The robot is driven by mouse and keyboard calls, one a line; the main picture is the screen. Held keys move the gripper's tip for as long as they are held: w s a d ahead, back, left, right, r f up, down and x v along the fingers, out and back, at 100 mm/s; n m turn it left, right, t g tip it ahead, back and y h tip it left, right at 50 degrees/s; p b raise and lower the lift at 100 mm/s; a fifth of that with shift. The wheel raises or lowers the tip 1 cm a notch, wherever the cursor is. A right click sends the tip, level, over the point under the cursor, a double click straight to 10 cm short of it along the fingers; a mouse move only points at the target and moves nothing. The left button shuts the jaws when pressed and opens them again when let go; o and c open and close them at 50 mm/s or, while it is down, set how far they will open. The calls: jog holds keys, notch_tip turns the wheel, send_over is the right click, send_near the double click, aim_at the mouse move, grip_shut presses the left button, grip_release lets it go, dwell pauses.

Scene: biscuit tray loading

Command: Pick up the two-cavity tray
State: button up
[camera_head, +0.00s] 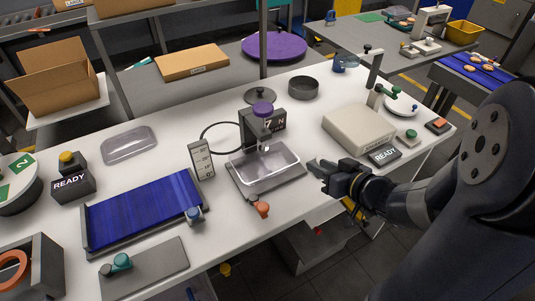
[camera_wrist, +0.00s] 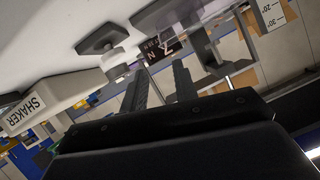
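A clear plastic tray (camera_head: 277,158) sits on the grey base plate under the small press with a purple knob. A second clear, rounded tray (camera_head: 129,144) lies on the white table at the back left. I cannot make out the number of cavities in either. My gripper (camera_head: 316,171) is at the right of the press plate, just beyond the first tray's right edge, apart from it and empty. In the wrist view my gripper (camera_wrist: 160,72) shows two fingers spread apart with nothing between them.
The press (camera_head: 256,124) stands behind the first tray, with an orange knob (camera_head: 262,210) in front. A blue belt (camera_head: 145,212) lies left. The table front between belt and press is partly clear.

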jog(key=x, duration=0.4)
jog(key=shift+w+a+f+b, duration=0.1)
jog(key=shift+w+a+b, duration=0.05)
jog(key=shift+b, duration=0.25)
jog(key=shift+r+x, duration=0.2)
jog(key=shift+x, duration=2.9)
jog(key=shift+a, duration=0.1)
grip_shut()
